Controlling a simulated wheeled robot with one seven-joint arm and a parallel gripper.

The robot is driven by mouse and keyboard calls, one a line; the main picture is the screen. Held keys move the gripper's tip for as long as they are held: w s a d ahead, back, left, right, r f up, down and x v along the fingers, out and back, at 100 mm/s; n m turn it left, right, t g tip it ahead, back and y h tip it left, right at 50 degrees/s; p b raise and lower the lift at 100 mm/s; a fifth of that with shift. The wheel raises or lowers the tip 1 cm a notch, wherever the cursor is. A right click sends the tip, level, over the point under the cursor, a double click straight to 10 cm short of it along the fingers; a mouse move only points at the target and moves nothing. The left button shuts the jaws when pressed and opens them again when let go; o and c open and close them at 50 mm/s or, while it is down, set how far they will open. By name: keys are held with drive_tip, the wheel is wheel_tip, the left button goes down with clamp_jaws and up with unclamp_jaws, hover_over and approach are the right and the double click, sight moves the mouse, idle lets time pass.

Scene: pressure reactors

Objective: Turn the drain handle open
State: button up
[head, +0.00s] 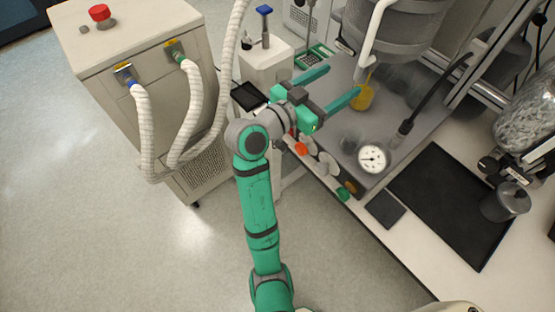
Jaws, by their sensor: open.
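My gripper (341,82) is open, with its two green fingers apart and pointing up and right toward the reactor's underside. The large grey reactor vessel (395,35) hangs at the upper right, with a white pipe (376,25) down its front. A yellow part (363,97) sits under the vessel, close beside the right fingertip. I cannot tell whether they touch. I cannot tell for certain which part is the drain handle. The area below the vessel is partly hidden by my fingers. Nothing shows between the fingers.
A pressure gauge (373,158) stands on the reactor's grey base. Knobs, including an orange one (301,149), line its front edge. A black mat (452,205) lies on the bench at right. A white cabinet (130,50) with pale hoses (193,110) stands left. The floor (110,240) is clear.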

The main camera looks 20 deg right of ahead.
drive_tip(key=a+f+n+t+y, duration=0.1)
drive_tip(key=a+f+n, duration=0.1)
drive_tip(key=f, duration=0.1)
drive_tip(key=a+f+n+t+y, duration=0.1)
drive_tip(key=a+f+n+t, duration=0.1)
drive_tip(key=a+f, duration=0.1)
drive_tip(key=a+f+n+t+y, duration=0.1)
drive_tip(key=a+f+n, duration=0.1)
drive_tip(key=f, duration=0.3)
drive_tip(key=shift+s+a+f+n+t+y, duration=0.2)
drive_tip(key=shift+s+a+n+t+y, duration=0.15)
drive_tip(key=shift+a, duration=0.3)
drive_tip(key=s+a+f+n+t+y, duration=0.2)
drive_tip(key=s+a+f+n+y, duration=0.1)
drive_tip(key=f, duration=0.6)
drive_tip(key=shift+s+a+f+n+t+y, duration=0.4)
drive_tip(key=shift+a+n+y, duration=0.55)
drive_tip(key=shift+a, duration=0.9)
